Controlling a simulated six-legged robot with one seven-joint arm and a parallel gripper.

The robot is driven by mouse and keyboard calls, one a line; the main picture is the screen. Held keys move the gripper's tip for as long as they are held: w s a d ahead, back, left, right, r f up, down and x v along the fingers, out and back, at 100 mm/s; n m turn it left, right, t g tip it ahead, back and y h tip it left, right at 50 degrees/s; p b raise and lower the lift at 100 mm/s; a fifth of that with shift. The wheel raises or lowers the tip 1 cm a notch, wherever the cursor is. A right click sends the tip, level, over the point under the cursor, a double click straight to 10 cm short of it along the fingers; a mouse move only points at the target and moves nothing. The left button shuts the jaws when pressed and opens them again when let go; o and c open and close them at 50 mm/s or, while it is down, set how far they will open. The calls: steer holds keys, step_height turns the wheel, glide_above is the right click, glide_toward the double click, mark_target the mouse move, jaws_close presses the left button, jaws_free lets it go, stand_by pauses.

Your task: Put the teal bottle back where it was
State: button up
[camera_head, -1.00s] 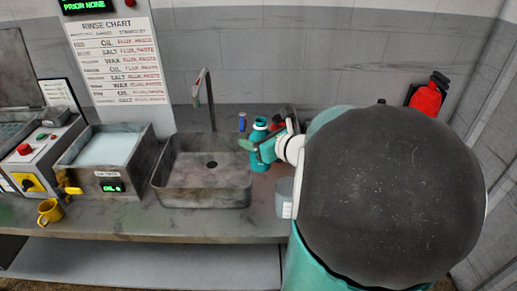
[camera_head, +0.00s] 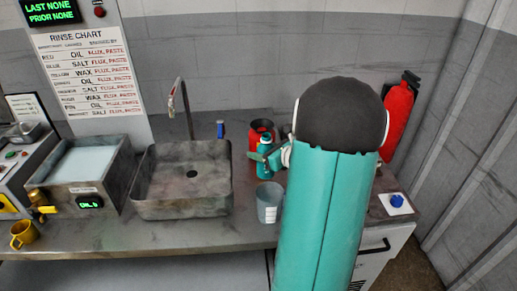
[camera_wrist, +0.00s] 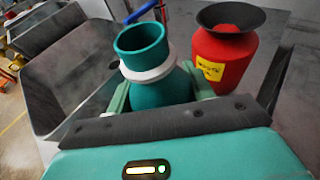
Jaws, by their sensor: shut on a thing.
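The teal bottle (camera_wrist: 160,85) has an open round mouth and a pale collar at its neck. It stands between the fingers of my gripper (camera_wrist: 163,98) in the wrist view, and the gripper is shut on it. In the head view the bottle (camera_head: 264,158) is just right of the sink, with my gripper (camera_head: 268,160) at it from the right.
A red vessel with a dark funnel top (camera_wrist: 228,48) stands close beside the bottle. A grey cup (camera_head: 269,203) is in front. The sink (camera_head: 185,207) is to the left. A blue knob (camera_head: 397,201) sits at the right.

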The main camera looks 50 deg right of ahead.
steer(key=shift+d+f, duration=0.15)
steer(key=shift+f, duration=1.45)
steer(key=shift+f, duration=0.15)
steer(key=o, duration=1.1)
steer(key=shift+c, duration=0.2)
